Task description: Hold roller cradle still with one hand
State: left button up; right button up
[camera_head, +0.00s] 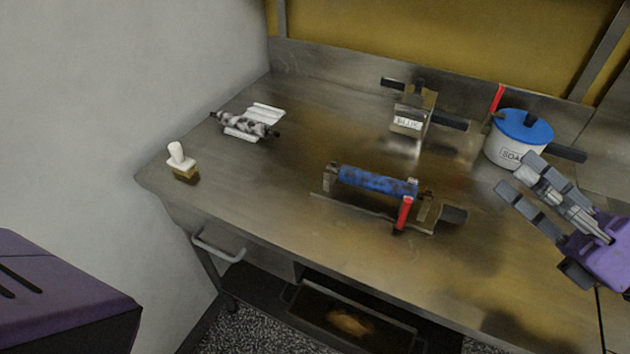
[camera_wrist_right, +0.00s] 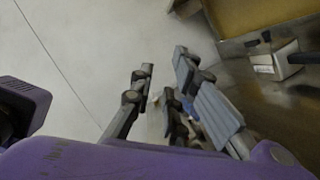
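The roller cradle (camera_head: 330,184) stands on the steel bench near its middle. A blue-stained roller (camera_head: 375,181) lies across it, with a red handle (camera_head: 403,212) at its right end. My right gripper (camera_head: 518,174) is to the right of the cradle, apart from it, in front of the white pot. Its fingers are spread with nothing between them. The gap also shows in the right wrist view (camera_wrist_right: 163,76). My left gripper is not in view.
A second, grey-and-white roller (camera_head: 247,124) lies at the back left, near a small white-knobbed stamp (camera_head: 177,157). A metal container (camera_head: 410,110) and a white pot with a blue lid (camera_head: 505,150) stand at the back. The bench front left of the cradle is clear.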

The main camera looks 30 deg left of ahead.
jog(key=s+a+f+n+g, duration=0.1)
jog(key=a+f+n+g, duration=0.25)
jog(key=f+n, duration=0.2)
jog(key=n+h, duration=0.3)
jog(key=n, duration=0.2)
send_near(399, 226)
jog(key=r, duration=0.1)
jog(key=d+r, duration=0.1)
jog(key=r, duration=0.1)
jog(key=shift+w+d+r, duration=0.15)
jog(key=shift+d+r, duration=0.25)
jog(key=a, duration=0.4)
jog(key=w+a, duration=0.1)
jog(key=a, duration=0.6)
jog(key=shift+w+a, duration=0.35)
jog(key=shift+a, duration=0.05)
grip_shut()
